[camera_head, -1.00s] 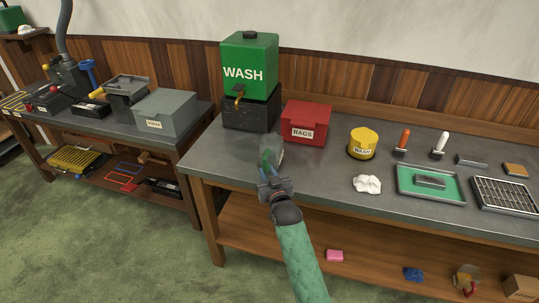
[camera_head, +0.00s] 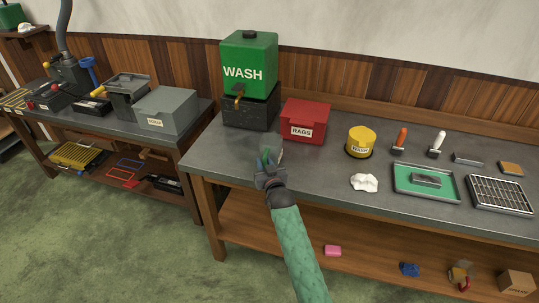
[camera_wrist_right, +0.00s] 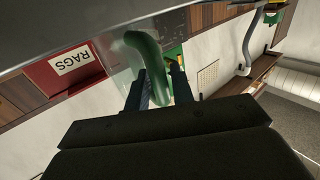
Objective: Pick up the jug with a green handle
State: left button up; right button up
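The clear jug (camera_head: 275,148) with a green handle (camera_head: 264,156) stands on the dark workbench near its left front corner, below the green wash tank. My right gripper (camera_head: 265,170) is at the jug's near side and hides part of it. In the right wrist view the green handle (camera_wrist_right: 152,75) lies between the two fingers of my right gripper (camera_wrist_right: 160,82). The fingers stand apart on either side of it, and they look open. The clear body of the jug (camera_wrist_right: 116,68) shows beyond the handle. My left gripper is not in view.
The wash tank (camera_head: 249,65) stands on a black block (camera_head: 251,112) behind the jug. A red rags box (camera_head: 305,120) is to the right, then a yellow tin (camera_head: 361,141) and a white cloth (camera_head: 364,182). The bench's front edge runs close under my arm.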

grip_shut()
